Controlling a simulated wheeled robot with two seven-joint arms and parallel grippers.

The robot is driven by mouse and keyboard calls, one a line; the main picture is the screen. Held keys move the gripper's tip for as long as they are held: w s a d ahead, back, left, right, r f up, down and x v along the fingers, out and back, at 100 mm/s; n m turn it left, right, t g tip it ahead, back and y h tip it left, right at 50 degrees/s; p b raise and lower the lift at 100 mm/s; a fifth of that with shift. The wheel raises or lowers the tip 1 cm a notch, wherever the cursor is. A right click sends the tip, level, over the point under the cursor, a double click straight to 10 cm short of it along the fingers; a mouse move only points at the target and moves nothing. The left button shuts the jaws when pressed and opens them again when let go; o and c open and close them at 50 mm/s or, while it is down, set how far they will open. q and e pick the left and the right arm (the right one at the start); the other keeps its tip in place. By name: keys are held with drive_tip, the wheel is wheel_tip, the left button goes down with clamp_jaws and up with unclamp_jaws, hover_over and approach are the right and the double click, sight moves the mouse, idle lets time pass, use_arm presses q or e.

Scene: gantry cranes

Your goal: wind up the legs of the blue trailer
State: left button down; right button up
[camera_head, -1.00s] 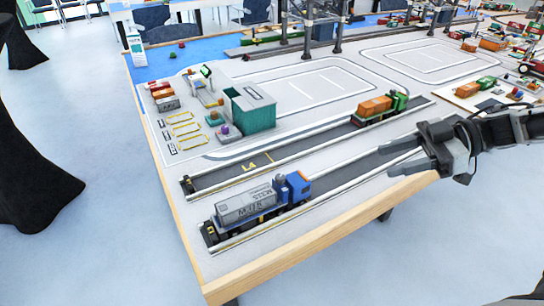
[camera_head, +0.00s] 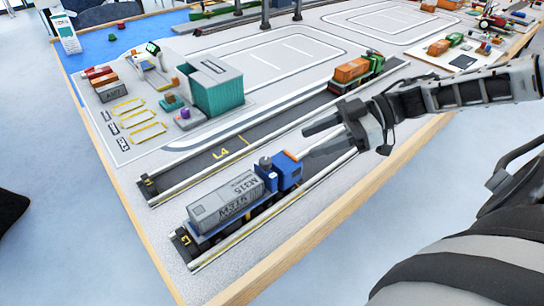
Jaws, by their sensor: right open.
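The blue truck and trailer (camera_head: 254,215) stand in the front lane near the table's near edge, with a grey container (camera_head: 228,201) on the trailer and the blue cab (camera_head: 287,171) at its right end. The trailer's legs are too small to make out. My right gripper (camera_head: 308,142) reaches in from the right, above the lane just up and right of the cab. Its fingers point left; it is open and looks empty. It appears apart from the truck. My left gripper is out of view.
A green truck with an orange container (camera_head: 354,74) stands in the lane behind. A teal building (camera_head: 214,91) and small containers (camera_head: 104,84) stand farther back. White rails flank the lanes. The wooden table edge (camera_head: 283,262) runs along the near side.

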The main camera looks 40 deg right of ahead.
sight(266, 160)
drive_tip(key=x, duration=1)
clamp_jaws()
